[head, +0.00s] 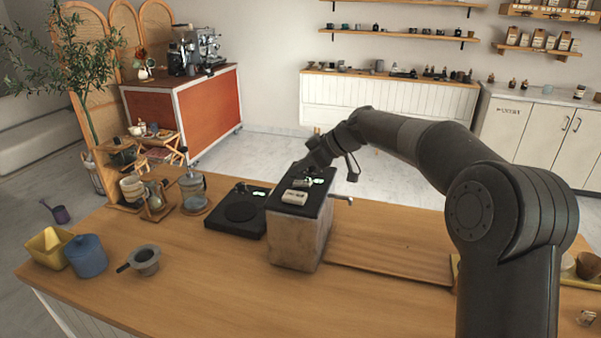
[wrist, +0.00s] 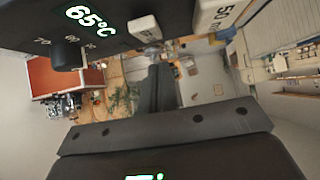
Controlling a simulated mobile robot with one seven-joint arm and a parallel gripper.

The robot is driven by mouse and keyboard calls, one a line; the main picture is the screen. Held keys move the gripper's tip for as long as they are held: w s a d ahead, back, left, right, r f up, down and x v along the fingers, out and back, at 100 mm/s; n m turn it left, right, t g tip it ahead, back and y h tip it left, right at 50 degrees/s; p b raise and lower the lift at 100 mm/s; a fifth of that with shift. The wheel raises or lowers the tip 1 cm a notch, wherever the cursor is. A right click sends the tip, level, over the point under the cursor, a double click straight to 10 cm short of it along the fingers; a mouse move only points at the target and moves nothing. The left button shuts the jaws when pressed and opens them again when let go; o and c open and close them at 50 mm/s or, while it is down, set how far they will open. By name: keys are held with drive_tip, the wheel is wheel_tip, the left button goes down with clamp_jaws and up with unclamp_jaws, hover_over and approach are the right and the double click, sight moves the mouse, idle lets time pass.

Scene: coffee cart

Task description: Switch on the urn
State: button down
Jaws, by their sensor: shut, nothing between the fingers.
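The urn (head: 296,242) is a pale box with a black top on the wooden counter. A lit green display and a white label block (head: 295,197) show on its top, and a lever sticks out at its right side. In the wrist view a black panel (wrist: 120,40) carries a "65°C" readout (wrist: 85,17), a dark knob (wrist: 68,54) with numbers around it, and a small pale switch-like block (wrist: 145,28). My gripper (wrist: 158,72) is shut and empty, its tips just short of that block in the picture; contact cannot be told. In the head view it is over the urn's back edge.
A black scale (head: 238,212) stands left of the urn, with a glass carafe (head: 193,190) beyond it. A blue canister (head: 86,256), a yellow bin (head: 47,246) and a dripper (head: 145,260) stand at the left. The front counter is clear.

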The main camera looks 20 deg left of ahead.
drive_tip(key=shift+a+r, duration=0.2)
drive_tip(key=shift+r, duration=0.85)
drive_tip(key=d+r, duration=0.6)
drive_tip(key=r, duration=0.2)
drive_tip(key=shift+r, duration=0.15)
drive_tip(key=s+d+f+m+t+h, duration=0.2)
drive_tip(key=s+d+m+h, duration=0.3)
drive_tip(key=s+d, duration=0.55)
drive_tip(key=s+d+f+m+t+h, duration=0.2)
drive_tip(key=s+d+m, duration=0.4)
drive_tip(key=s+d, duration=0.45)
drive_tip(key=s+d+f+m+h, duration=0.1)
drive_tip(key=s+d+f+m, duration=0.2)
drive_tip(key=s, duration=0.4)
drive_tip(key=s+d+f+m+t+h, duration=0.1)
drive_tip(key=s+d+f+m+h, duration=0.1)
drive_tip(key=s+d+f+m, duration=0.2)
drive_tip(key=s+d+f, duration=0.2)
drive_tip(key=s+d, duration=0.1)
drive_tip(key=d, duration=0.1)
drive_tip(key=shift+s+d+f+t, duration=0.15)
drive_tip(key=shift+s+f+t, duration=0.15)
drive_tip(key=shift+s, duration=0.05)
